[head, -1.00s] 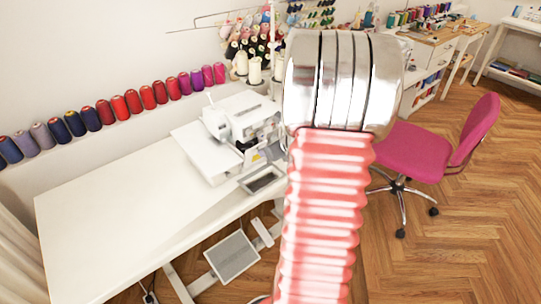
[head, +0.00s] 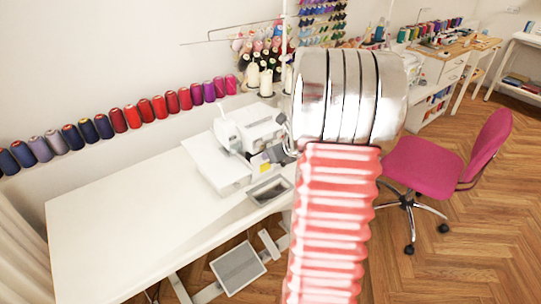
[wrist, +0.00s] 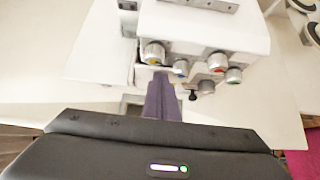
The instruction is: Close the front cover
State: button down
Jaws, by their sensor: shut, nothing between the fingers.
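The white overlock sewing machine (head: 250,125) stands on the white table, with a yellow and metallic area (head: 266,162) at its lower front. In the wrist view, the machine (wrist: 205,28) shows from above with several coloured tension knobs. My gripper (wrist: 165,82) is shut and empty, its dark purple fingers reaching to the machine's front, close to the knobs. Whether they touch it cannot be told. The front cover is not clearly made out; the fingers and my wrist housing hide part of the machine's lower front. In the head view, my arm hides the gripper.
The white table (head: 130,220) has clear room left of the machine. A grey-rimmed tray (head: 270,191) is at its front edge by the machine. Thread spools (head: 119,120) line the wall. A pink chair (head: 424,168) stands right of my arm. A foot pedal (head: 238,268) is below.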

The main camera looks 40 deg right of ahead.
jog(key=shift+w+a+r, duration=0.1)
jog(key=shift+w+r, duration=0.05)
jog(key=v, duration=1.3)
jog(key=shift+s, duration=0.45)
jog(key=shift+r, duration=0.1)
jog(key=w+a+r+n+g+y, duration=0.1)
jog(key=a+r+n+g+y, duration=0.2)
jog(key=a+n, duration=1.75)
jog(key=s+a+n, duration=0.5)
jog(key=a+n, duration=0.3)
jog(key=s+a+r+n+h, duration=0.1)
jog(key=s+a+n, duration=0.3)
jog(key=a+n, duration=0.4)
jog(key=shift+s+a+r+n+g+h, duration=0.15)
jog(key=shift+s+a+n+g+h, duration=0.2)
jog(key=shift+n, duration=0.2)
